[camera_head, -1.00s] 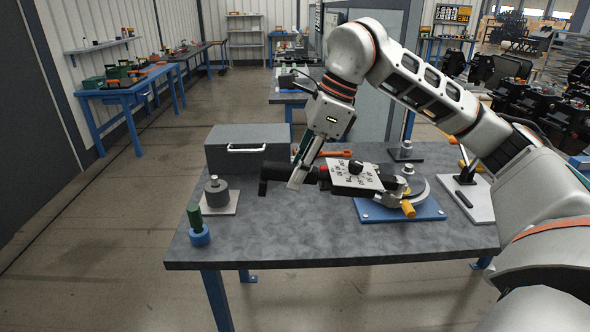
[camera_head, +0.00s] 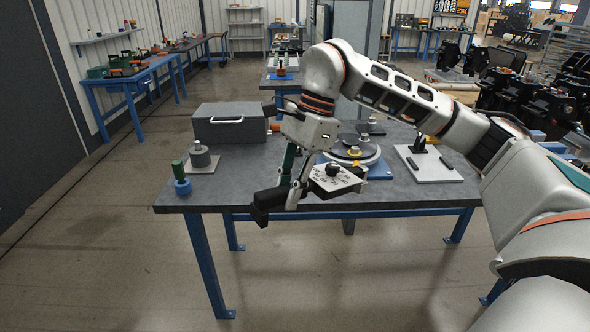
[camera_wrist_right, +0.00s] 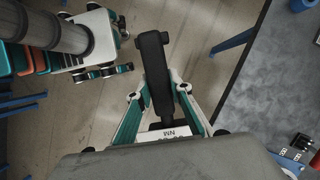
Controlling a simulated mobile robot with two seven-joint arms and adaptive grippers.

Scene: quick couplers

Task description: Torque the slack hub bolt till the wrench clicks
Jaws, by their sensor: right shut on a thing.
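My right gripper (camera_head: 294,190) is shut on the black handle of the torque wrench (camera_head: 270,200). The wrench has a white printed scale plate (camera_head: 338,178) with a black knob. Its handle sticks out past the table's front edge, over the floor. In the right wrist view the black handle (camera_wrist_right: 155,75) lies between the two fingers. The round grey hub (camera_head: 370,153) stands on a blue base plate (camera_head: 382,170), with yellow parts on it. The wrench's far end points at the hub; whether it sits on a bolt is hidden. My left gripper is not in view.
On the dark grey table (camera_head: 235,190) stand a grey toolbox (camera_head: 230,122), a grey cylinder on a plate (camera_head: 200,157) and a green-and-blue piece (camera_head: 181,178) at the left. A white plate with a black stand (camera_head: 428,163) is at the right. Floor is open in front.

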